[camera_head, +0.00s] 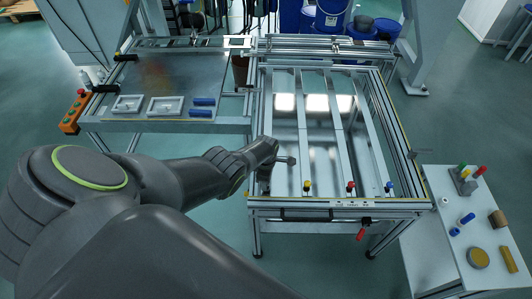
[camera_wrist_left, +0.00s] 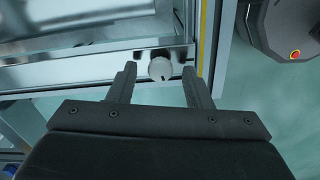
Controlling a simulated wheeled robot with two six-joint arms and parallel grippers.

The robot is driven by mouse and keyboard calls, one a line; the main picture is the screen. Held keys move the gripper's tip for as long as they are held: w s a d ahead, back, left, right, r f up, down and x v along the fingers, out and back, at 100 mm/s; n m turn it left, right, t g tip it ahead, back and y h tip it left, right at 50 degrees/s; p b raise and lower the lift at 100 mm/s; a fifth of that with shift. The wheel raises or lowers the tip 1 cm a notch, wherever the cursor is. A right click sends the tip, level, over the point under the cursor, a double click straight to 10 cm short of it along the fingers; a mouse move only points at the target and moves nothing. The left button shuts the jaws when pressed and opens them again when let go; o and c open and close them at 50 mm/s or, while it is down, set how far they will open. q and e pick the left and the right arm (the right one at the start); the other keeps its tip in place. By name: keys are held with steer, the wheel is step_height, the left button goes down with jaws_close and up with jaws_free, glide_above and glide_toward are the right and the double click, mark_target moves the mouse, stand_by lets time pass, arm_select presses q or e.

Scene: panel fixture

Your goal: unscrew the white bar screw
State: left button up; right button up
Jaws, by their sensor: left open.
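The white bar screw (camera_wrist_left: 160,67) shows in the left wrist view as a small pale round knob at the frame's edge. My left gripper (camera_wrist_left: 160,80) is open. Its two fingers stand on either side of the knob, with a gap visible on both sides. Whether the fingers reach to the knob's depth I cannot tell. In the head view my left gripper (camera_head: 284,161) is over the left side of the panel fixture (camera_head: 345,203), near its front corner. I cannot make out the white screw there; my arm and gripper cover that area. My right gripper is not in view.
Yellow (camera_head: 307,187), red (camera_head: 350,187) and blue (camera_head: 388,187) knobs stand along the fixture's front bar. A white side table (camera_head: 440,250) with coloured parts is at right. A dark work table (camera_head: 170,75) with trays is at left.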

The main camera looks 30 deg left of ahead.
arm_select(q)
step_height(320, 180, up, 17)
steer(key=p, duration=0.7)
steer(key=shift+r, duration=0.1)
stand_by(0.4)
